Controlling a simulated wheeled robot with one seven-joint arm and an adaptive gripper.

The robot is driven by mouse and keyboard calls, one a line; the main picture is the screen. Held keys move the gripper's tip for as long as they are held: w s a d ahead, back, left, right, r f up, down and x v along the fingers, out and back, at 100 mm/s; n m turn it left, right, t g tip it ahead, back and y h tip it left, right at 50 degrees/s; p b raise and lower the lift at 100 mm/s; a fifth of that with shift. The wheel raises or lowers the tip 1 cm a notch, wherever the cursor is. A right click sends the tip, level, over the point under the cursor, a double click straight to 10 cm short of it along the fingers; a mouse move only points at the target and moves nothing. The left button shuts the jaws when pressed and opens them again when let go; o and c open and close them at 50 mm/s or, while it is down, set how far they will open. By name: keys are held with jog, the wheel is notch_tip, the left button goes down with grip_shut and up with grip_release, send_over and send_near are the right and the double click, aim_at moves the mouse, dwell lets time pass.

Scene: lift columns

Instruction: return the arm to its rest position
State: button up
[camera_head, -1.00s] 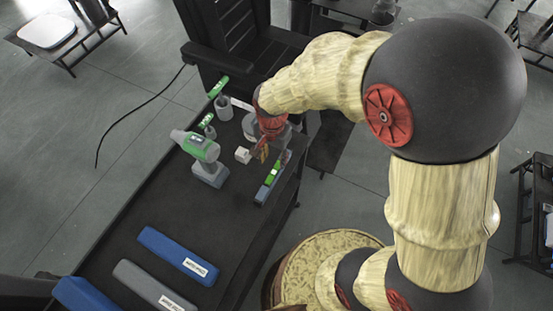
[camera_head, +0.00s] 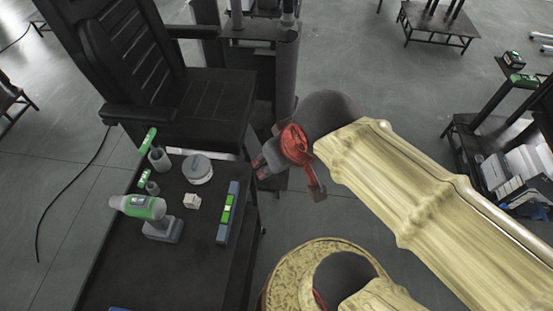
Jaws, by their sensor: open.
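My arm reaches in from the right side of the head view, with pale wood-like links and a dark joint at its far end. My gripper (camera_head: 285,172), with red and grey parts, hangs just right of the black table's (camera_head: 190,262) right edge. It is open, and I see nothing held in it. Its fingertips are small and partly hard to make out.
On the table are a green-and-grey drill (camera_head: 145,208), a white cube (camera_head: 192,201), a round grey-white object (camera_head: 197,168), a grey cup (camera_head: 159,158) and a blue-grey level (camera_head: 227,212). A black chair (camera_head: 195,100) stands behind. A cluttered shelf (camera_head: 490,150) is at right.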

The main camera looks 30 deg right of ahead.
jog(key=shift+s+d+r, duration=0.1)
jog(key=shift+s+r, duration=0.05)
jog(key=shift+s, duration=0.1)
jog(key=shift+f+b, duration=1.1)
